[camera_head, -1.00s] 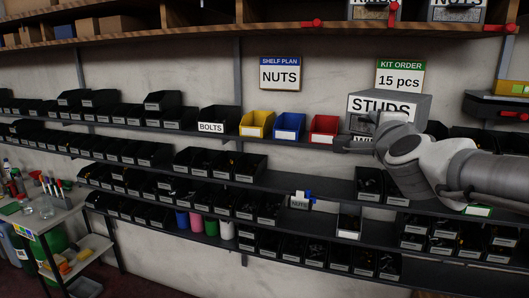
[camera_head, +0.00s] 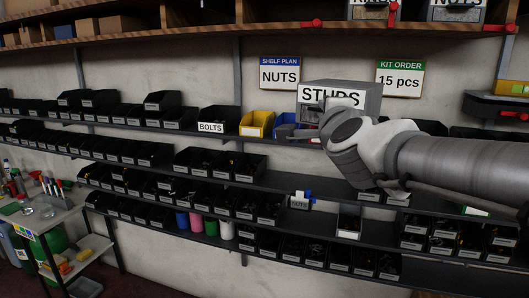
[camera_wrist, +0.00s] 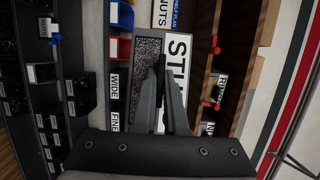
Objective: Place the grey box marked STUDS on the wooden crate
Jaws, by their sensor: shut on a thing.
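The grey box marked STUDS (camera_head: 371,98) is held up in front of the wall shelves, with its white label facing the head camera. My gripper (camera_head: 298,133) is shut on it at its lower front, and the wrist covers part of the box. In the wrist view the box (camera_wrist: 146,48) appears turned sideways, with a speckled opening beside the STUDS label. My gripper's dark fingers (camera_wrist: 160,72) lie close together over it there. I cannot make out a wooden crate in either view.
A yellow bin (camera_head: 256,124) and a partly hidden blue bin (camera_head: 283,119) stand on the shelf behind the gripper, next to a BOLTS bin (camera_head: 211,128). A wooden shelf (camera_head: 230,34) runs above. Rows of black bins fill the lower shelves. A small cart (camera_head: 75,243) stands lower left.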

